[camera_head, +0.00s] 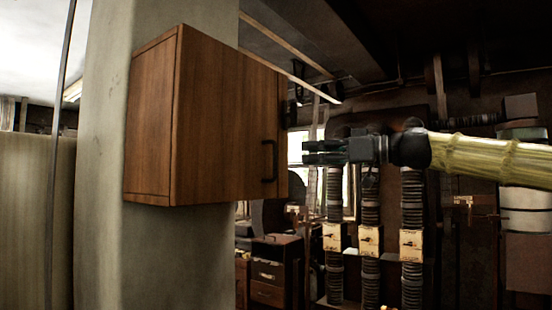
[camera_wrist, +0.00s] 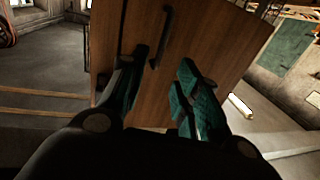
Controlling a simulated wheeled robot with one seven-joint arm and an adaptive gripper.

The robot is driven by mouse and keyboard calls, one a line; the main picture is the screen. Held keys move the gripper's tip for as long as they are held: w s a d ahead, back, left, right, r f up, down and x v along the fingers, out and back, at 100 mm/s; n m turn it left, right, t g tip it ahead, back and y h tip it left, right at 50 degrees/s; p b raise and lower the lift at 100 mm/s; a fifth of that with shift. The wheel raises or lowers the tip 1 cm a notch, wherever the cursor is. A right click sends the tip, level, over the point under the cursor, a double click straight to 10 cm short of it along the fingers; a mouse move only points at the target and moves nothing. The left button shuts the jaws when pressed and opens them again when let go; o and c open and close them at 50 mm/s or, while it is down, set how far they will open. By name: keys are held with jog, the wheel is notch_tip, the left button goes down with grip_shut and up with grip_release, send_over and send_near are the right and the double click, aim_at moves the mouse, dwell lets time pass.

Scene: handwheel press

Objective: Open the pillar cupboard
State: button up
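The pillar cupboard (camera_head: 215,110) is a brown wooden box fixed on a pale pillar in the head view. Its door looks shut. A dark bar handle (camera_head: 268,161) stands upright near the door's right edge. My gripper (camera_head: 308,153) is to the right of the handle, at about its height in the picture, and apart from it. In the wrist view the cupboard front (camera_wrist: 205,50) fills the middle, and the handle (camera_wrist: 162,38) shows beyond the gap between my fingers. My gripper (camera_wrist: 160,92) is open there, with green pads apart and nothing between them.
The pale pillar (camera_head: 165,265) carries the cupboard. Behind my arm stand several ribbed dark columns (camera_head: 370,210) with yellowish boxes. A wooden drawer cabinet (camera_head: 277,265) stands low behind. The space between my gripper and the handle looks clear.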

jog(key=p, duration=0.4)
send_over(275, 175)
jog(key=shift+w+r, duration=0.15)
jog(key=shift+w, duration=0.1)
jog(key=shift+c, duration=0.5)
grip_shut()
